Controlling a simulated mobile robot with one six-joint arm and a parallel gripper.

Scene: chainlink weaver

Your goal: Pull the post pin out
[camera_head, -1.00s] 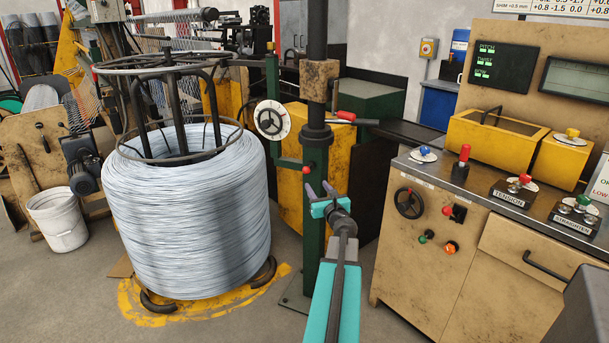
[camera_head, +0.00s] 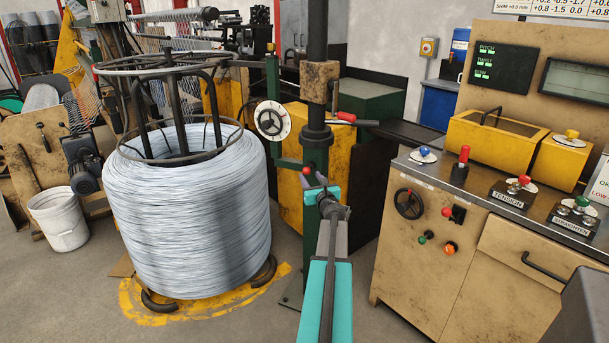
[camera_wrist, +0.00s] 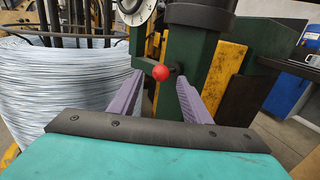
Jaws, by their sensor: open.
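The post pin ends in a red ball knob (camera_head: 306,170) at the side of the green post (camera_head: 316,220). In the wrist view the red knob (camera_wrist: 161,73) lies between the tips of my two purple fingers, with a short rod going right to the green post (camera_wrist: 182,48). My gripper (camera_head: 315,181) is just in front of the post, close below the knob. In the wrist view my gripper (camera_wrist: 160,80) is open, with a gap on both sides of the knob. I cannot tell how far the knob is beyond the fingertips.
A large coil of wire (camera_head: 190,220) stands left of the post. A control cabinet (camera_head: 430,270) stands at the right.

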